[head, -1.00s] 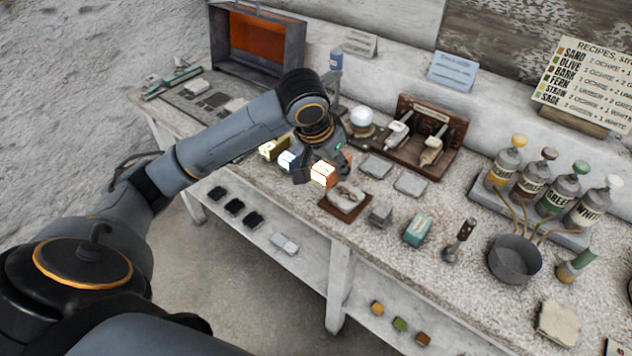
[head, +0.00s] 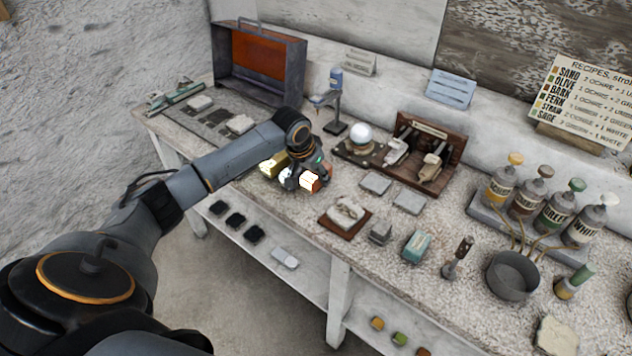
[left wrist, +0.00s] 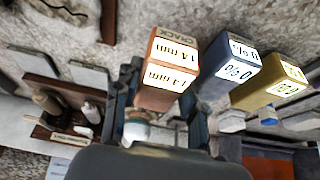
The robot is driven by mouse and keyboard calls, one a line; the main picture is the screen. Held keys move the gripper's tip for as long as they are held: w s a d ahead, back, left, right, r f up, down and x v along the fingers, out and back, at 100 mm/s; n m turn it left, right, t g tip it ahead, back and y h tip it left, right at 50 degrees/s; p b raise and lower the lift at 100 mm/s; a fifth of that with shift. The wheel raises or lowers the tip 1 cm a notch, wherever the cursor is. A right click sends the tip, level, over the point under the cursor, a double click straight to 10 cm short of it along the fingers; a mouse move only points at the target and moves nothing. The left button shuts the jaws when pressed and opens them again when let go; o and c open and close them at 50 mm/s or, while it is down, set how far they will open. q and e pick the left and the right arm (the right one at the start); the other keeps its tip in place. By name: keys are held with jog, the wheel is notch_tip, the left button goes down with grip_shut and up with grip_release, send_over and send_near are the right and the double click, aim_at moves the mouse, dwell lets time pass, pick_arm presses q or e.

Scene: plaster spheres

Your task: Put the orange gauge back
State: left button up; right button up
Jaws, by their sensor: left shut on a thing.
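My left gripper (head: 316,170) is shut on the orange gauge (head: 311,182), a small block with white label faces. In the left wrist view the orange gauge (left wrist: 167,68) reads "CRACK" and "1.4 mm" and sits between the fingers. A dark blue gauge (left wrist: 226,66) is close to its right, then a yellow gauge (left wrist: 270,85). In the head view the blue gauge (head: 287,181) is partly hidden by the gripper, and the yellow gauge (head: 271,165) is behind it to the left. I cannot tell whether the orange gauge touches the bench. My right gripper is not in view.
Grey tiles (head: 375,184), a sample on a brown board (head: 344,213) and a wooden rack (head: 431,148) lie right of the gripper. A metal case (head: 259,66) is at the back left. Bottles and a pot (head: 513,275) are farther right.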

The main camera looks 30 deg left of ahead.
pick_arm(q)
notch_tip(320, 180, down, 2)
jog(key=shift+f, duration=0.45)
jog(key=o, duration=0.7)
jog(key=shift+f, duration=0.15)
jog(key=shift+s+r, duration=0.1)
jog(key=shift+r, duration=0.15)
jog(key=v, duration=1.1)
jog(key=shift+s+r+b, duration=0.1)
jog(key=shift+r+b, duration=0.2)
jog(key=shift+r, duration=0.1)
